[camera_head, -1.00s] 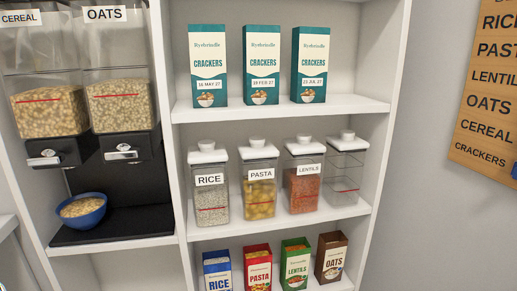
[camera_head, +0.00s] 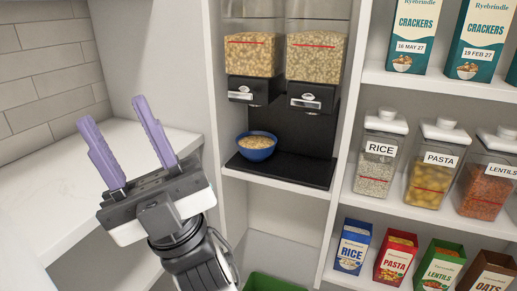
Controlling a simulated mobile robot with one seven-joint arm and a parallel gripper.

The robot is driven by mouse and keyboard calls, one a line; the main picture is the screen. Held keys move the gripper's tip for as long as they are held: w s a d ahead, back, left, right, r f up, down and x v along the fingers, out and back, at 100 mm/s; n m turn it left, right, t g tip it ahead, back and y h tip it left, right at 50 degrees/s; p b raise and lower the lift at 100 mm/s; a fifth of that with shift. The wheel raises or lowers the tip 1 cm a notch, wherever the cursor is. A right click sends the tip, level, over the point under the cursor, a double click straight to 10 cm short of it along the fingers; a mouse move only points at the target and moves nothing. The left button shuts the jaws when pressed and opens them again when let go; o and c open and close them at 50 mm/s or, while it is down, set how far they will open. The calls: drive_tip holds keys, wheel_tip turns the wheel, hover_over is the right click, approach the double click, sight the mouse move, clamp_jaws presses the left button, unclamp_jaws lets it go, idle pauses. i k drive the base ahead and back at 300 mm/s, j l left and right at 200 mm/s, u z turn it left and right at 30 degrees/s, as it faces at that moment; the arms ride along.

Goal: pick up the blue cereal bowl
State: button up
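The blue cereal bowl (camera_head: 257,152) is full of cereal. It stands upright on the black base (camera_head: 303,172) under the left dispenser, on a shelf in the middle of the head view. My gripper (camera_head: 118,135) is at the left of the view, with its two purple fingers pointing up and spread apart. It is open, with nothing between the fingers. It is left of the bowl and apart from it.
A white counter (camera_head: 60,200) lies behind my gripper. Two dispensers (camera_head: 254,60) stand above the bowl. An upright shelf panel (camera_head: 222,110) stands between gripper and bowl. Jars, including rice (camera_head: 376,165), and several boxes (camera_head: 352,250) fill shelves on the right. A green bin (camera_head: 268,283) is below.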

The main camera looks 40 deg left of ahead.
sight(256, 146)
drive_tip(key=l+u, duration=0.15)
drive_tip(key=u, duration=0.55)
drive_tip(key=i+u, duration=0.2)
drive_tip(key=u, duration=0.7)
drive_tip(key=i, duration=0.25)
